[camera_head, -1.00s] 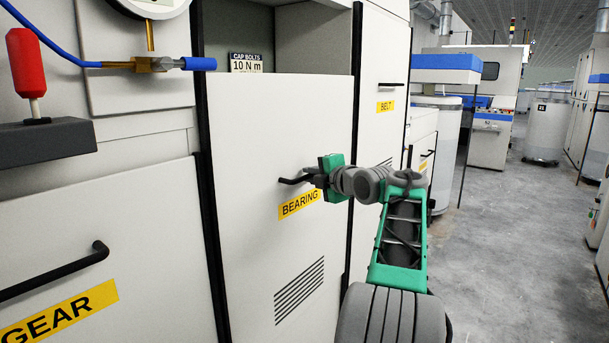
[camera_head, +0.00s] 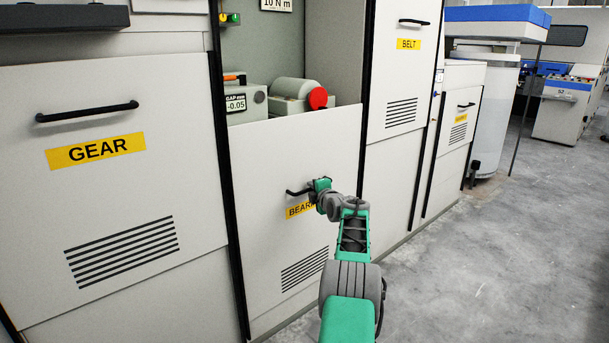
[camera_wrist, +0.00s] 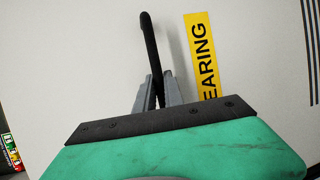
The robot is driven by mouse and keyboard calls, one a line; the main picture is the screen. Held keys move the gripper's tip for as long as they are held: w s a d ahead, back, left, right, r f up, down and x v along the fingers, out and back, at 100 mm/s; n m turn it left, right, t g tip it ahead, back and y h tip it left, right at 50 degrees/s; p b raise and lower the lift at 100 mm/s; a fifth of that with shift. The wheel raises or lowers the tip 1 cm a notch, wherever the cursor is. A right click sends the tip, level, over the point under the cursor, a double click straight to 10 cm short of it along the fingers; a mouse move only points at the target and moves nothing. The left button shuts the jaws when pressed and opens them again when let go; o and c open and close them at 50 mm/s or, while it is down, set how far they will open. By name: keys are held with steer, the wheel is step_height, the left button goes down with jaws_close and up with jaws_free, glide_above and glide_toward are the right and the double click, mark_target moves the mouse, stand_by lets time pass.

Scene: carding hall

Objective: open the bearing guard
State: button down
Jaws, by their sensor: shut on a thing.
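The bearing guard (camera_head: 290,150) is a pale panel with a vent and a yellow BEARING label (camera_head: 298,211), partly covered by my arm in the head view. It stands lowered, with an opening above its top edge. Its black bar handle (camera_head: 292,192) is near the middle of the panel. My gripper (camera_head: 309,190) is shut on the right part of this handle. In the wrist view the two grey fingers (camera_wrist: 159,92) close around the handle (camera_wrist: 149,40), beside the label (camera_wrist: 203,60); the guard's plain face (camera_wrist: 80,60) fills the background.
The opening shows a grey unit with a red end (camera_head: 318,98), a gap gauge (camera_head: 236,104) and small lamps (camera_head: 230,18). The GEAR guard (camera_head: 110,200) is at left, the BELT guard (camera_head: 402,75) at right. Open floor (camera_head: 470,270) lies to the right.

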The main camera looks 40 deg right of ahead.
step_height(320, 180, down, 6)
steer(key=b, duration=0.2)
steer(key=shift+s+d+f, duration=0.2)
steer(key=shift+s+d, duration=0.1)
steer(key=shift+d, duration=0.15)
steer(key=c, duration=1.9)
jaws_free()
steer(key=shift+o, duration=0.8)
steer(key=shift+d, duration=0.1)
steer(key=shift+o, duration=1.4)
steer(key=shift+w+a, duration=0.15)
steer(key=shift+a, duration=0.1)
steer(key=p+v, duration=0.2)
steer(key=v, duration=0.5)
steer(key=shift+s+a, duration=0.2)
steer(key=shift+a, duration=0.2)
